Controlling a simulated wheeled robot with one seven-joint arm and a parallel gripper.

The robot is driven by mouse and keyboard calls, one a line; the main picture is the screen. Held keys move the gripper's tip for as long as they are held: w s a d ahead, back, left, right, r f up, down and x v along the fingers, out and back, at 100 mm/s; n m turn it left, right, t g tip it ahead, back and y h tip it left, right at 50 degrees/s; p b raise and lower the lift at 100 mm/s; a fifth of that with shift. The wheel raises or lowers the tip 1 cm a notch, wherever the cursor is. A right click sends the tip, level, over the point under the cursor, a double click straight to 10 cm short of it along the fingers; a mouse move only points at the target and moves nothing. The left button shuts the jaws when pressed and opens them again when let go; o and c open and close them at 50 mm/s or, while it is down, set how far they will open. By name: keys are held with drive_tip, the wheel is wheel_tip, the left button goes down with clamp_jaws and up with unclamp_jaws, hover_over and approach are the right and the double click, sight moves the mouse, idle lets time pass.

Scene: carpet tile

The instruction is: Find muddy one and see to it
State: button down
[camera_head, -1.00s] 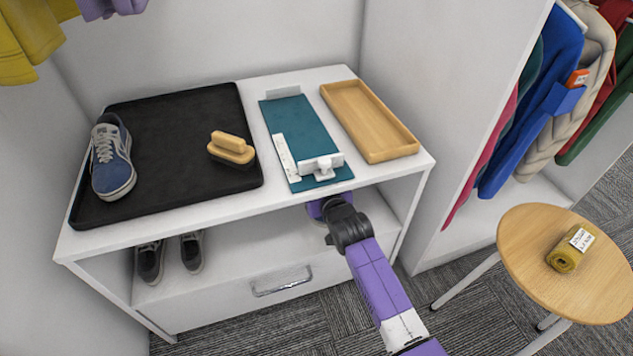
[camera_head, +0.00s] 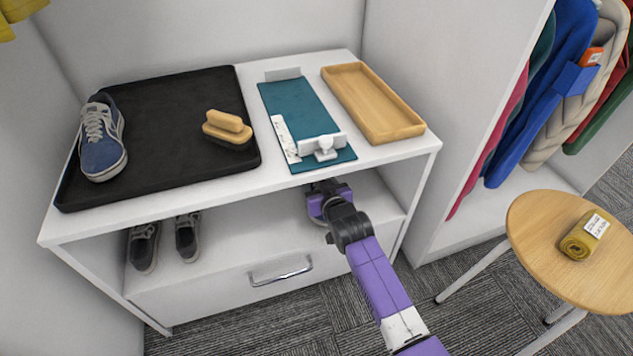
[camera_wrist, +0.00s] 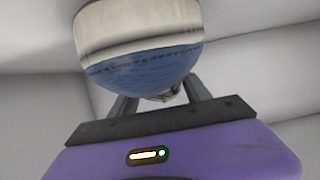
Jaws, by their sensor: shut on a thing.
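My gripper (camera_head: 322,192) reaches into the open shelf under the bench top. In the wrist view it is shut on a blue shoe (camera_wrist: 150,62) with a pale sole edge, close to the camera. The held shoe is hidden in the head view, and I cannot tell if it is muddy. Another blue shoe (camera_head: 103,150) with white laces stands on the black tray (camera_head: 160,115) at left. A wooden brush (camera_head: 227,128) lies on that tray. Two dark grey shoes, one here (camera_head: 143,247) and one here (camera_head: 187,236), stand in the lower shelf at left.
A teal board with white fittings (camera_head: 298,108) and an empty wooden tray (camera_head: 375,100) lie on the bench top (camera_head: 220,190). A drawer handle (camera_head: 281,270) is below. A round stool (camera_head: 540,220) bears a labelled mustard roll (camera_head: 580,240). Clothes (camera_head: 545,95) hang at right.

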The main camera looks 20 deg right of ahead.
drive_tip(key=shift+f+b, duration=0.3)
drive_tip(key=shift+f, duration=0.15)
drive_tip(key=c, duration=0.5)
unclamp_jaws()
drive_tip(key=shift+o, duration=0.4)
drive_tip(key=p+v, duration=0.4)
drive_tip(key=v, duration=0.2)
drive_tip(key=shift+s+r, duration=0.2)
drive_tip(key=shift+s, duration=0.65)
